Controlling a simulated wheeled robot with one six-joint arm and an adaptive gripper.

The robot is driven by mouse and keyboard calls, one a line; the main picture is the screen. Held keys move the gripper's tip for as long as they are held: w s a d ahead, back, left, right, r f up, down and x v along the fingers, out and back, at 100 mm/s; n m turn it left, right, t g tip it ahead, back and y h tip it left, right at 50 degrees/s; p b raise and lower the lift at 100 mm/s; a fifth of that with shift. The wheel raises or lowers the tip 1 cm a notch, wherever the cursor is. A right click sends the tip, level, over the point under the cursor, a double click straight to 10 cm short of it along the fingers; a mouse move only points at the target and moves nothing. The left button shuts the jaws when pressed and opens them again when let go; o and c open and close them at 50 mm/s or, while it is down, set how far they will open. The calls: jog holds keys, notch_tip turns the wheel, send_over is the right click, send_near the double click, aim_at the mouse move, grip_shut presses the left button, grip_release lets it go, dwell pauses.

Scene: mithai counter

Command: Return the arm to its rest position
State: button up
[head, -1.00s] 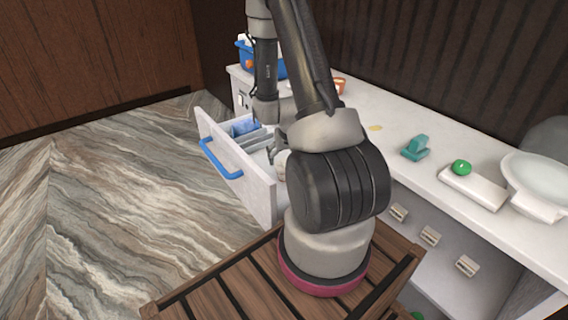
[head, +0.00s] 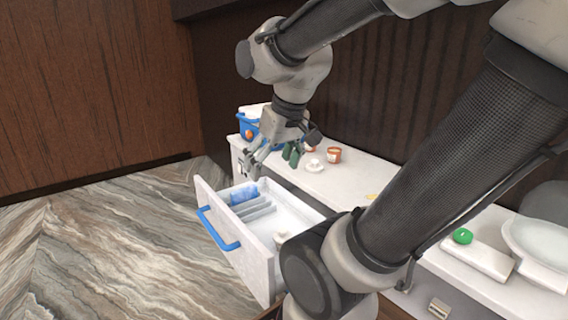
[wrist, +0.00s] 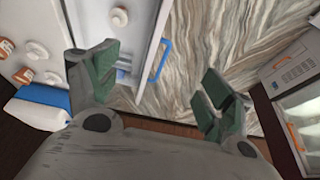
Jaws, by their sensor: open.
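My gripper (head: 274,158) is raised above the far end of the open drawer, close to the counter's edge, pointing down. Its green-padded fingers are spread with nothing between them; in the wrist view the open gripper (wrist: 160,80) shows floor beyond the gap. My arm is bent and reaches across from the right of the head view. The white drawer (head: 240,250) with a blue handle (head: 218,229) stands pulled out below. It holds grey dividers, a blue item (head: 243,194) at the far end and a pale object (head: 280,239) partly hidden by my arm.
To the right are a green ball (head: 462,236) on a white scale and a white bowl. Open floor lies left of the drawer.

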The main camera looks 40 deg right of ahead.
jog(key=shift+n, duration=0.3)
jog(key=s, duration=0.1)
jog(key=s+r, duration=0.1)
jog(key=s, duration=0.3)
jog(key=shift+a+r, duration=0.35)
jog(key=shift+r, duration=0.05)
dwell(0.5)
